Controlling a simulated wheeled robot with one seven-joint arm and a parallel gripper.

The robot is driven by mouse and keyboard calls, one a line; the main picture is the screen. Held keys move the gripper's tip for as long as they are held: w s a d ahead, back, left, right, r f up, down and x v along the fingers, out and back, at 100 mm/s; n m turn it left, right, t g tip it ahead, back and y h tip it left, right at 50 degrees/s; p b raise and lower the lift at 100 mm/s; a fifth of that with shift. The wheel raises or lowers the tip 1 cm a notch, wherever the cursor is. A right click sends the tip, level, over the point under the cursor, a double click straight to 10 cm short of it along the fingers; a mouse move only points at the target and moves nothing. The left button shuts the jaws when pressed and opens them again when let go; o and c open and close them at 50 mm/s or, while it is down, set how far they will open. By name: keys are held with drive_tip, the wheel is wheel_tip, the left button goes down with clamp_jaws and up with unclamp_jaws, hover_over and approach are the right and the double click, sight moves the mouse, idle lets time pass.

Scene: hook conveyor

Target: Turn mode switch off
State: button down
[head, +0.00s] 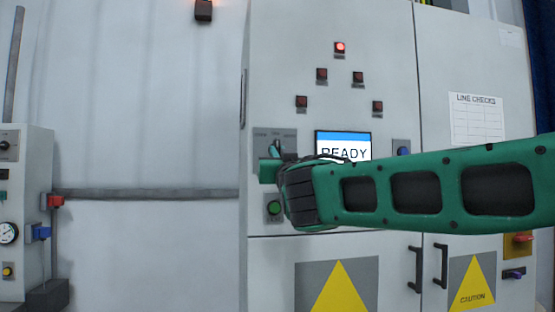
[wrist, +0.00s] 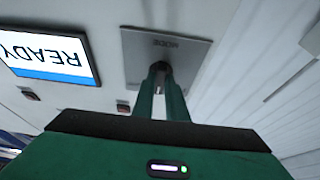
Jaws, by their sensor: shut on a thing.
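The mode switch has a grey plate (head: 262,138) on the cabinet front, left of the READY screen, with its lower part hidden behind my gripper in the head view. The wrist view shows the plate (wrist: 190,48) upside down, with the word MODE on it. My gripper (wrist: 162,80) is at the plate, its two green fingers shut on the dark switch knob (wrist: 159,67). In the head view my gripper (head: 271,160) covers much of the knob, and I cannot tell which way the knob points.
The READY screen (head: 343,139) is just right of the switch, partly behind my arm. A green button (head: 274,208) is just below my gripper. A red lamp (head: 340,47) is lit above. Door handles (head: 415,270) stand out lower down. A gauge box (head: 22,215) is at the left.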

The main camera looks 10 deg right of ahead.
drive_tip(key=shift+f, duration=0.2)
drive_tip(key=c, duration=1.8)
unclamp_jaws()
drive_tip(key=shift+r, duration=0.1)
drive_tip(key=shift+o, duration=0.2)
drive_tip(key=v, duration=1)
drive_tip(key=shift+s+f, duration=0.25)
drive_tip(key=shift+f, duration=0.05)
